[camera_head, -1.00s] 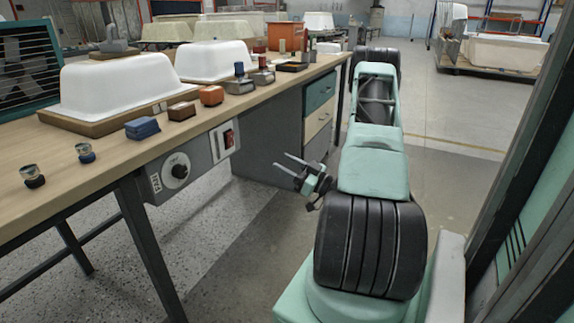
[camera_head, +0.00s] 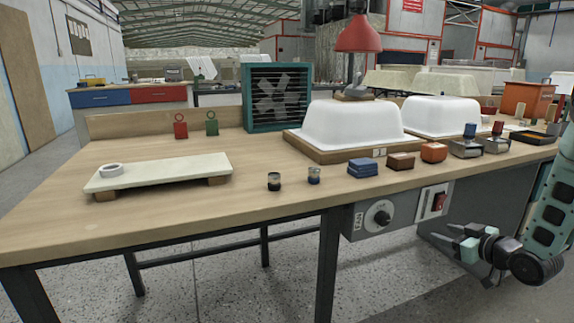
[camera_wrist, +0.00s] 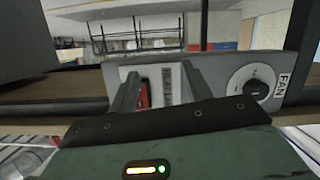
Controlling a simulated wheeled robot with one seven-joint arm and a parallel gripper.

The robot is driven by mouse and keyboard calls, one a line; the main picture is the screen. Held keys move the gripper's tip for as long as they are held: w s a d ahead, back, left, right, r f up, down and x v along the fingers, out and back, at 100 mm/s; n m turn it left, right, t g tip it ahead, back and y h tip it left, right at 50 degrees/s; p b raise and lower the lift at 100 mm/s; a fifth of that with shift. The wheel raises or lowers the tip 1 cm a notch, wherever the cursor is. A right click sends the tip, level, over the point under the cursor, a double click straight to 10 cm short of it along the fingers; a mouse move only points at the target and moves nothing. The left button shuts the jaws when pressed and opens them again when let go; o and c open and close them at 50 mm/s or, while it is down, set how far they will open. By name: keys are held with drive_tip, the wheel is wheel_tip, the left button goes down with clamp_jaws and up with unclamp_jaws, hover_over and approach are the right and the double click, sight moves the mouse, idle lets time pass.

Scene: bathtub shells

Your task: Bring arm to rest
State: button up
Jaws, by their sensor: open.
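My gripper (camera_head: 441,232) is at the right of the head view, below the bench's front edge and right of the grey control box (camera_head: 385,214). Its two fingers point left and stand apart with nothing between them. The folded green arm (camera_head: 548,220) runs out of the right edge, so most of it is hidden. In the wrist view my gripper (camera_wrist: 158,92) has its fingers spread in front of the control box, with the red switch (camera_wrist: 144,93) and a label showing between them. The dial (camera_wrist: 248,82) lies to their right. I cannot tell the exact gap to the box.
The wooden bench (camera_head: 100,230) fills the middle, with white tub shells (camera_head: 350,123) (camera_head: 440,115), small blocks, two jars and a pale board (camera_head: 160,172) on it. A red lamp (camera_head: 358,35) stands behind. Open concrete floor lies in front of the bench at lower right.

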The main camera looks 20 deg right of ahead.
drive_tip(key=a+r+m+g+h, duration=0.15)
drive_tip(key=a+r+g, duration=0.25)
drive_tip(key=a+g, duration=0.7)
drive_tip(key=s+a+r+n+g, duration=0.1)
drive_tip(key=s+a+r+n, duration=0.1)
drive_tip(key=s+a, duration=0.75)
drive_tip(key=s+a+r+n+g+y, duration=0.1)
drive_tip(key=s+a+n, duration=0.1)
drive_tip(key=s+a, duration=0.8)
drive_tip(key=s+a+r+n+g, duration=0.2)
drive_tip(key=s+a, duration=0.3)
drive_tip(key=a, duration=0.9)
wheel_tip(320, 180, up, 27)
drive_tip(key=p, duration=2.7)
drive_tip(key=shift+s+a+r+p, duration=0.15)
drive_tip(key=shift+s+a+p, duration=0.05)
drive_tip(key=shift+s+p, duration=0.1)
